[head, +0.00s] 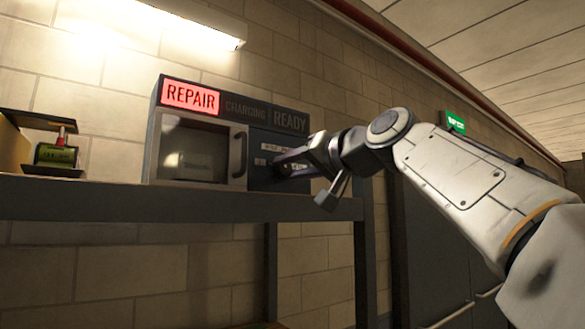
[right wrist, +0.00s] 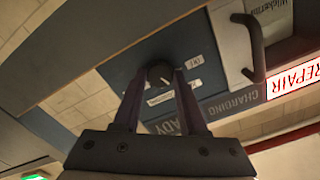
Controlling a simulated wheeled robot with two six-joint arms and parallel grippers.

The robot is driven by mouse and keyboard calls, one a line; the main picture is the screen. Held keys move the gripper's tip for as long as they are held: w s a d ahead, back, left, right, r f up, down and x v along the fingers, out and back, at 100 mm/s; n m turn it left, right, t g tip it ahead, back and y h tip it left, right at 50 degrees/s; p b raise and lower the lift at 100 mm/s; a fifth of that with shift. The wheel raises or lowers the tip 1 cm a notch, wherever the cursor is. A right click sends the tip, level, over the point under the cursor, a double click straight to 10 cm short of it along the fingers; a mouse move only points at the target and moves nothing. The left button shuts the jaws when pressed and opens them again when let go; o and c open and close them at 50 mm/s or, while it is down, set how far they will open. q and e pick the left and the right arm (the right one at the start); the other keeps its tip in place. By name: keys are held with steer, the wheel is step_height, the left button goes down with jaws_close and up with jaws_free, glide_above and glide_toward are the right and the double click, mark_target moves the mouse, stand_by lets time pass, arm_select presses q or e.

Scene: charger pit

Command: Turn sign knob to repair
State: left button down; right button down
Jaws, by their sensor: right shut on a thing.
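The charger box (head: 210,115) stands on a shelf, with a sign strip along its top. The REPAIR panel (head: 190,96) is lit red, while CHARGING (head: 245,109) and READY (head: 290,120) are dark. My right gripper (head: 280,163) reaches the box's right-hand front panel and hides the knob in the head view. In the right wrist view, which is upside down, the dark round sign knob (right wrist: 160,74) sits between the fingertips of my right gripper (right wrist: 160,85), which is shut on it. The lit REPAIR panel also shows there (right wrist: 293,79). My left gripper is not in view.
The box's windowed door (head: 195,150) with its dark handle (head: 239,155) is closed, just left of the gripper. A green cylinder in a holder (head: 57,154) stands on the shelf (head: 100,200) at the far left. A green exit sign (head: 455,122) hangs behind my arm.

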steer(key=shift+c, duration=2.2)
jaws_free()
steer(key=shift+w, duration=0.1)
steer(key=b+v, duration=0.4)
steer(key=v, duration=0.6)
steer(key=shift+s+d, duration=0.15)
steer(key=shift+s, duration=0.05)
